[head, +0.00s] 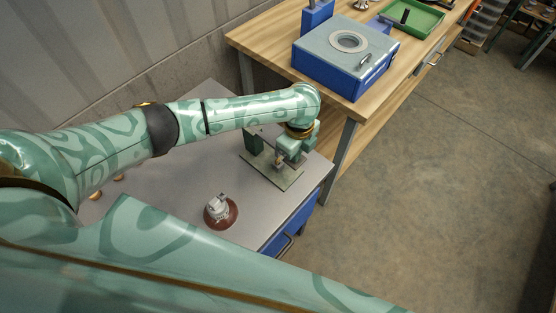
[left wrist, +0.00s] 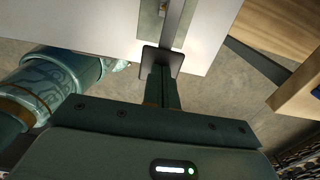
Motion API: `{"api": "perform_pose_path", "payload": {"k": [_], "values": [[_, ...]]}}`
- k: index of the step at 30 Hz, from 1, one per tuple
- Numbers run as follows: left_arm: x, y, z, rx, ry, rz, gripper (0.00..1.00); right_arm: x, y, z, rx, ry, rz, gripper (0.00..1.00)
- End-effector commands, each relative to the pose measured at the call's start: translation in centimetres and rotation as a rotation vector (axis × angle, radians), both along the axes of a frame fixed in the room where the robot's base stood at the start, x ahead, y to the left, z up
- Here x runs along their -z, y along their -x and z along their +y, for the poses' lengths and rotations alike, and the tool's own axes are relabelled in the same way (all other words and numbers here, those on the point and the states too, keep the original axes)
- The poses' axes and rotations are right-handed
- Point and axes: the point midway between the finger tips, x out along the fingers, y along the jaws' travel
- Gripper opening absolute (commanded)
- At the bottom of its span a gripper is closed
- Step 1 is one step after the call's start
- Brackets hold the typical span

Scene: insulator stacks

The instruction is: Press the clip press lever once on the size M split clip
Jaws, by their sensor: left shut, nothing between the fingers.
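The clip press, with a flat green base plate (head: 287,181) and a dark green upright (head: 254,142), stands on the grey table near its right edge. My left gripper (head: 281,162) is over the press, pointing down, with its fingers shut and empty. In the left wrist view the shut fingertips (left wrist: 164,68) overlap the dark pad (left wrist: 150,58) at the end of a pale metal bar, which looks like the press lever (left wrist: 172,25). I cannot tell whether they touch it. The size M split clip cannot be made out. My right gripper is not in view.
A brown insulator with a metal cap (head: 220,211) stands on the grey table (head: 170,205). Small tan pieces (head: 119,177) lie partly behind my arm. A wooden bench (head: 275,45) behind holds a blue box with a round opening (head: 345,55) and a green tray (head: 415,18).

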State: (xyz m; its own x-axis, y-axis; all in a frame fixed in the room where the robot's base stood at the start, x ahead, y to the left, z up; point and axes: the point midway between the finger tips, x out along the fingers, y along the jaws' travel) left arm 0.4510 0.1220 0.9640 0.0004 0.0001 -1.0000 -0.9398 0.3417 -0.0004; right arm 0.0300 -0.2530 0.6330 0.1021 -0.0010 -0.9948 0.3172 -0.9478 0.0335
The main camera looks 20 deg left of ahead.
Motion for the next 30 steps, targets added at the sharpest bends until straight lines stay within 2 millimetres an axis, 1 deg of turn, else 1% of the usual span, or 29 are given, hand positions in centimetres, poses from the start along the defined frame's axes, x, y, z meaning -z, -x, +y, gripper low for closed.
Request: {"api": "perform_pose_path", "payload": {"k": [6, 17, 30], "values": [[0.8, 0.1, -0.1, 0.0, 0.0, 0.001, 0.0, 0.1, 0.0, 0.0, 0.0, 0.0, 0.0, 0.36], [0.9, 0.1, -0.1, 0.0, 0.0, 0.001, 0.0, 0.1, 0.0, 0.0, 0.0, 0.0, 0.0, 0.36], [2.0, 0.1, -0.1, 0.0, 0.0, 0.001, 0.0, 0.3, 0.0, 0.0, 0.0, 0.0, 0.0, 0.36]]}}
